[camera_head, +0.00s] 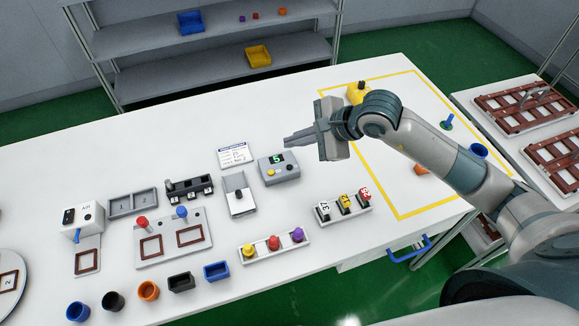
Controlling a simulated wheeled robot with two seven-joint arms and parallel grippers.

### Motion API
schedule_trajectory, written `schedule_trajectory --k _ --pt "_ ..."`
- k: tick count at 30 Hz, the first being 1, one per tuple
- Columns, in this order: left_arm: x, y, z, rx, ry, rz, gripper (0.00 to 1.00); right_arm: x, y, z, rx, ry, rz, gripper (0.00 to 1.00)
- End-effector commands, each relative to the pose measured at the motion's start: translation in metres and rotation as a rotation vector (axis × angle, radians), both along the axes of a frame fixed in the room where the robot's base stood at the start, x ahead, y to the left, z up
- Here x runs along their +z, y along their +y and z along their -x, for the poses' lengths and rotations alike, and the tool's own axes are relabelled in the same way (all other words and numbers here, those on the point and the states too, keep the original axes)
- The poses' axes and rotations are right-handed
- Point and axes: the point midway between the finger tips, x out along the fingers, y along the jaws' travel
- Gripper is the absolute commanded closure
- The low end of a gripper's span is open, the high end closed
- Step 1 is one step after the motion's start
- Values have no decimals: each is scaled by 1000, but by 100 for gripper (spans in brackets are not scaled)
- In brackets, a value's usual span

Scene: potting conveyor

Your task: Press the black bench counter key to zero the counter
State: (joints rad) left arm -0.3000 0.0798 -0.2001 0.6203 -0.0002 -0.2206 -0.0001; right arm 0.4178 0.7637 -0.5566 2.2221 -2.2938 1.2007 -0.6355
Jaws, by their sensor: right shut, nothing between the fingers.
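The bench counter (280,176) is a grey box near the middle of the white table. Its green display (276,158) reads 5. A yellow key (270,172) is on its left part and the small black key (288,167) is to the right of it. My right gripper (288,140) is shut and empty, its fingers pointing left. In the picture its tips are just above the counter's upper right edge; they look apart from it. My left gripper is out of view.
A printed card (235,155) and a grey device (239,196) are left of the counter. A strip with yellow, red and purple knobs (273,245) and a numbered block row (344,206) lie in front. A yellow-lined area (437,208) is at the right.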

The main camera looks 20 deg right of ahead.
Motion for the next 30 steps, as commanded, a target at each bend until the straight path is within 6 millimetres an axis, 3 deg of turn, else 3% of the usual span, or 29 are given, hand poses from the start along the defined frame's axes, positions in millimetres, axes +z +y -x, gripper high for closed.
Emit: schedule_trajectory --k 12,19,30 --pt "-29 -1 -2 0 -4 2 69 -53 0 0 0 -1 -1 100" --pt "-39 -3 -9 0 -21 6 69 -63 0 0 0 -1 -1 100" --pt "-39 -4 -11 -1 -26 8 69 -64 0 0 0 0 -1 100"
